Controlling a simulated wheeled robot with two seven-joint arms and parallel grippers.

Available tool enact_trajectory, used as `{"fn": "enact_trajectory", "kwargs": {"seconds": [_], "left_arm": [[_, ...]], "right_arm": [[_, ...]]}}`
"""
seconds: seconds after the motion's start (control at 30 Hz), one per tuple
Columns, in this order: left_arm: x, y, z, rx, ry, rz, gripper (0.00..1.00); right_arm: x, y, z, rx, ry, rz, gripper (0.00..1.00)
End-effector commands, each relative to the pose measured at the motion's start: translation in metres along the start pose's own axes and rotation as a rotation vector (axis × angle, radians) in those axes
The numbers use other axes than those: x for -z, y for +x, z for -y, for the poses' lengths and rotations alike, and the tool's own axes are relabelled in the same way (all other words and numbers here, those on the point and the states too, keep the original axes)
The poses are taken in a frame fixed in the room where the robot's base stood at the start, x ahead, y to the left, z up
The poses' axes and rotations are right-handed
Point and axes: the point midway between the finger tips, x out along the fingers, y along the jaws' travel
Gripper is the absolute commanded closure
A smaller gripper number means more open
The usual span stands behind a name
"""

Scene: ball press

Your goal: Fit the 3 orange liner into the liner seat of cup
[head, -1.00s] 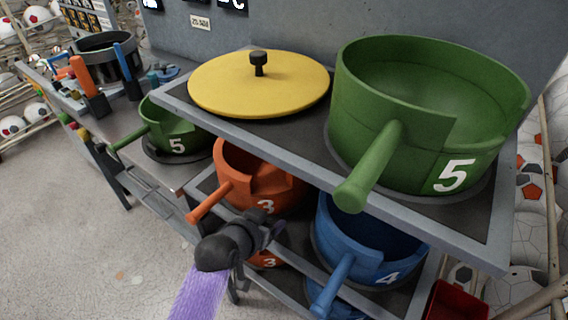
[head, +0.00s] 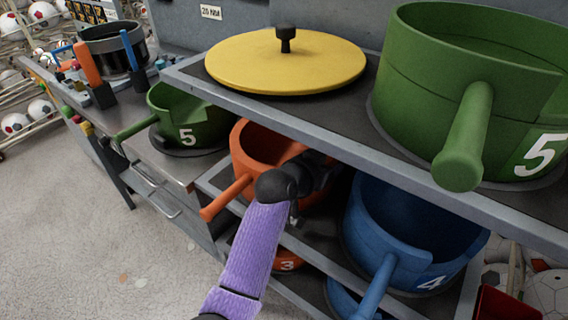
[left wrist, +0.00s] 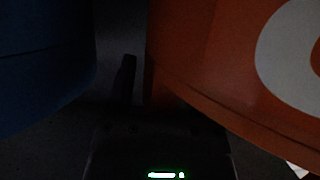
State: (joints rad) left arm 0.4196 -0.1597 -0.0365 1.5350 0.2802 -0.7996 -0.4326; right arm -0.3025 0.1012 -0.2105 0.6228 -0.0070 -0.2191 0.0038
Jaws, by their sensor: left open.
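An orange liner (head: 262,148) with a handle sticking out front-left sits on the middle shelf, below the yellow lid's shelf. My left gripper (head: 318,170) reaches in from below, in front of the liner's right side, and partly covers it. In the left wrist view the orange wall with part of a white digit (left wrist: 225,75) is close on the right, and one dark finger (left wrist: 126,75) shows in the gap. The gripper is open. Another orange piece marked 3 (head: 284,262) is partly visible on the shelf below. No cup seat can be made out clearly. My right gripper is not in view.
A blue pot marked 4 (head: 405,245) stands just right of the orange liner, leaving a narrow gap; it also shows in the left wrist view (left wrist: 45,65). A shelf edge (head: 340,145) runs above. A large green pot (head: 425,105), yellow lid (head: 285,65) and small green pot (head: 185,115) are nearby.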

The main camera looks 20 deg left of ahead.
Motion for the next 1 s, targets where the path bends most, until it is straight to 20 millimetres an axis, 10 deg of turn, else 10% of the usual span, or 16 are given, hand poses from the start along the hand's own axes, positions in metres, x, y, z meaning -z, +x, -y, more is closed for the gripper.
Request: {"fn": "enact_trajectory", "kwargs": {"seconds": [0.37, 1.0], "left_arm": [[-0.0001, -0.0005, 0.0000, 0.000, 0.000, 0.001, 1.00], [-0.0006, -0.0006, 0.0001, 0.000, 0.000, 0.002, 1.00]], "right_arm": [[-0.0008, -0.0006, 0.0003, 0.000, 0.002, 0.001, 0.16], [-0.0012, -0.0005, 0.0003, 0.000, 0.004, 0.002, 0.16]]}}
